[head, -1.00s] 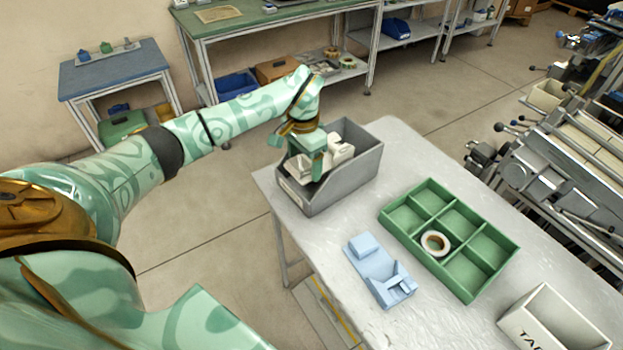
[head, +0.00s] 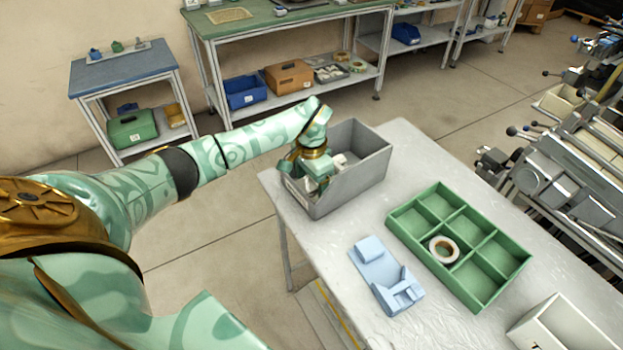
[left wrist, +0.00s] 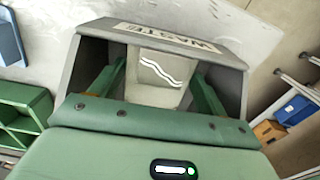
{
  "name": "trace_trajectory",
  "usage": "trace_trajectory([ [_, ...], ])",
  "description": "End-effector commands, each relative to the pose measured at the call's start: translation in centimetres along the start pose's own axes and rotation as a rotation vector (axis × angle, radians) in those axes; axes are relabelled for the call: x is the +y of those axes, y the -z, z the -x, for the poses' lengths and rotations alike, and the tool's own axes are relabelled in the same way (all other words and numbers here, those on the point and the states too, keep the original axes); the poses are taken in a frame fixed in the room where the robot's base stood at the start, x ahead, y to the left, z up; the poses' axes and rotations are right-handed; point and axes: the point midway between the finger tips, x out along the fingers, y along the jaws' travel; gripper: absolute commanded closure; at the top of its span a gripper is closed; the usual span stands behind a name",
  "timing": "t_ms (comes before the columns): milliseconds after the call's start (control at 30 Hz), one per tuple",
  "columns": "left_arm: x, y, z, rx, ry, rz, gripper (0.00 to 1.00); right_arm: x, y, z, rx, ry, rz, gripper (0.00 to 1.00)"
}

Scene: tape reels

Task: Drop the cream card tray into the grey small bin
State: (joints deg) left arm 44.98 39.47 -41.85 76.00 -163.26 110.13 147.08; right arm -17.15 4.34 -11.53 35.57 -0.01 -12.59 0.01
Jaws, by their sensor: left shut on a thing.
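The grey small bin (head: 352,182) stands at the far left corner of the white table. Its label reads WASTE in the left wrist view (left wrist: 166,38). My left gripper (head: 316,172) is down inside the bin's opening. In the left wrist view its two green fingers stand either side of the cream card tray (left wrist: 158,78), shut on it. Only a small pale part of the tray (head: 340,160) shows in the head view, as my gripper and the bin wall hide the rest. I cannot tell whether the tray touches the bin floor. My right gripper is not in view.
On the table (head: 415,152), a green divided tray (head: 395,222) holds a tape reel (head: 443,249). A light blue tape holder (head: 377,268) lies in front of it. A white box (head: 555,325) stands at the near right. Machinery (head: 560,170) stands beyond the table's right edge.

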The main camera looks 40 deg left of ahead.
Motion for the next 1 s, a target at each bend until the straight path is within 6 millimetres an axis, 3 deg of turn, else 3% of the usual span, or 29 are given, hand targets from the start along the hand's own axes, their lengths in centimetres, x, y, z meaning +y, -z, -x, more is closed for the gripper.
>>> trace_trajectory([
  [133, 0.0, 0.0, -0.2, 0.0, 0.0, 0.0, 0.52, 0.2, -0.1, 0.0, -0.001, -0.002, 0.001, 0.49],
  [167, 0.0, 0.0, -0.2, 0.0, 0.0, 0.0, 0.19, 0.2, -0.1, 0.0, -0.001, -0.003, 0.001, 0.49],
  [200, 0.0, 0.0, -0.2, 0.0, 0.0, 0.0, 0.15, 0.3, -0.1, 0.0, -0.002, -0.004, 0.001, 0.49],
  [567, 0.0, 0.0, 0.7, 0.002, 0.001, 0.001, 0.15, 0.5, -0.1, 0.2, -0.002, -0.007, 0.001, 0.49],
  [1000, 0.0, 0.1, 10.6, 0.004, 0.002, 0.0, 0.15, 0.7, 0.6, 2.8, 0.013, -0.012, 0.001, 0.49],
])
